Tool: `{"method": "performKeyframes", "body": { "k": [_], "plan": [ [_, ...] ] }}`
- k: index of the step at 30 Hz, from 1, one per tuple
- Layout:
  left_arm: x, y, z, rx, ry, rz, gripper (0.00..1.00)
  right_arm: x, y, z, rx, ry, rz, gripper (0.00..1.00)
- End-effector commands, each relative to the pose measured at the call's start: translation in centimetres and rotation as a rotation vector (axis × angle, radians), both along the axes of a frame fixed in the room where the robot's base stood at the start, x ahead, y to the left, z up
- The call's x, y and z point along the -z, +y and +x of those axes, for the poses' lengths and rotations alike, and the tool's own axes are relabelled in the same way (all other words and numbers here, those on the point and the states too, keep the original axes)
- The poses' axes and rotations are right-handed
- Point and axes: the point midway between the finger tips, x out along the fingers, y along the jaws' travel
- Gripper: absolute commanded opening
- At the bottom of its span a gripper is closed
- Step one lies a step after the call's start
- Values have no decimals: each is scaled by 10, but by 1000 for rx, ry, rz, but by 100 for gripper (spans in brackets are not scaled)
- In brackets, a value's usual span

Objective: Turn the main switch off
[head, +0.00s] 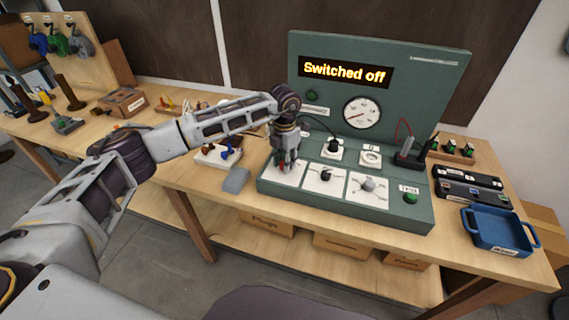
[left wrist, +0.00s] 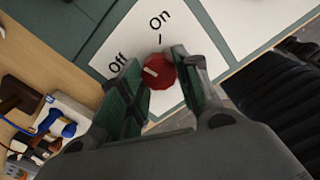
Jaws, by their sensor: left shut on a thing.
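The main switch is a red knob (left wrist: 159,72) on a white plate marked Off and On, in the left wrist view. Its pale pointer line slants toward the Off side. My left gripper (left wrist: 165,88) has its two green-padded fingers on either side of the knob, shut on it. In the head view my left gripper (head: 287,165) reaches down to the left end of the green test panel (head: 410,217), hiding most of the knob. The panel's display (head: 345,72) reads "Switched off". My right gripper is not in view.
A gauge (head: 362,113), two more dials and a green button (head: 410,198) are on the panel. A blue tray (head: 497,231) and a dark case (head: 470,186) stand at the right. A grey block (head: 236,180) lies left of the panel.

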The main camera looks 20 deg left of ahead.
Motion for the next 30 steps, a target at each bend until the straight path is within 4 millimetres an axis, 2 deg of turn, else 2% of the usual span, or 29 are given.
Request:
{"method": "performKeyframes", "body": {
  "k": [5, 14, 21, 30],
  "plan": [
    [0, 0, 1, -139, -3, 0, 9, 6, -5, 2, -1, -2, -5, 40],
    [-1, -1, 1, -371, -4, -2, 9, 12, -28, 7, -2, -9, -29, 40],
    [-1, -1, 1, -509, -3, -1, 9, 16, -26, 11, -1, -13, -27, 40],
    [-1, -1, 1, -586, -3, -1, 9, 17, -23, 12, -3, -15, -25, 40]
  ]
}}
